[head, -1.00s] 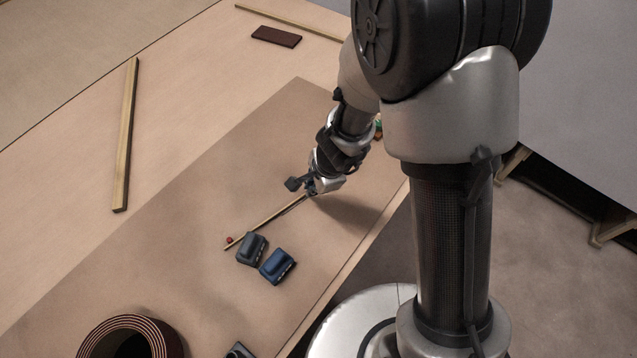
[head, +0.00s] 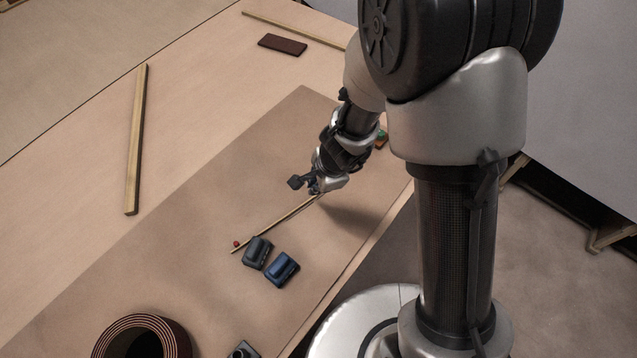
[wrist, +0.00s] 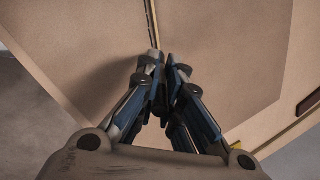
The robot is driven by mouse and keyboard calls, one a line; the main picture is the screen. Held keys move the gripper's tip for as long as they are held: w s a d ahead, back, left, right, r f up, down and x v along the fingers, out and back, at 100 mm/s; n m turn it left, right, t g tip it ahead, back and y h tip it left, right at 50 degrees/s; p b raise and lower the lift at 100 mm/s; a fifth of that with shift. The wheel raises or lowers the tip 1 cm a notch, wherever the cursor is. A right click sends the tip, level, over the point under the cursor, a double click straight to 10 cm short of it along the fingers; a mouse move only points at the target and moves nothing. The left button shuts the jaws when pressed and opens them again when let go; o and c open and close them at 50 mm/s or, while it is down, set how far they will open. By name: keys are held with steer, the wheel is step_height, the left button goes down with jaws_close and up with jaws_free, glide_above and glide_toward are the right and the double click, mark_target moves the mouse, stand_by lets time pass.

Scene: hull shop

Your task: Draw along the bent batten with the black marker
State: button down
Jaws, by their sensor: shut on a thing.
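The batten (head: 275,224) is a thin pale strip lying on the brown sheet, with a slight bow. It also shows in the wrist view (wrist: 152,22), running up from between my fingers. My gripper (head: 316,190) is low over the sheet at the batten's far end. In the wrist view my gripper (wrist: 165,72) has its fingertips together on the batten's end. A red pin (head: 236,244) stands beside the near end. A dark grey weight (head: 257,252) and a blue weight (head: 282,270) sit on the batten's lower right side. I cannot make out the black marker.
A coiled dark band (head: 145,338) and a dark object (head: 243,350) lie at the near edge. A wooden strip (head: 136,140) lies left of the brown sheet (head: 200,215). A dark red block (head: 282,45) and another strip (head: 290,29) lie beyond. The sheet left of the batten is clear.

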steer(key=shift+r+p, duration=3.9)
steer(key=shift+r, duration=0.35)
steer(key=shift+f, duration=0.1)
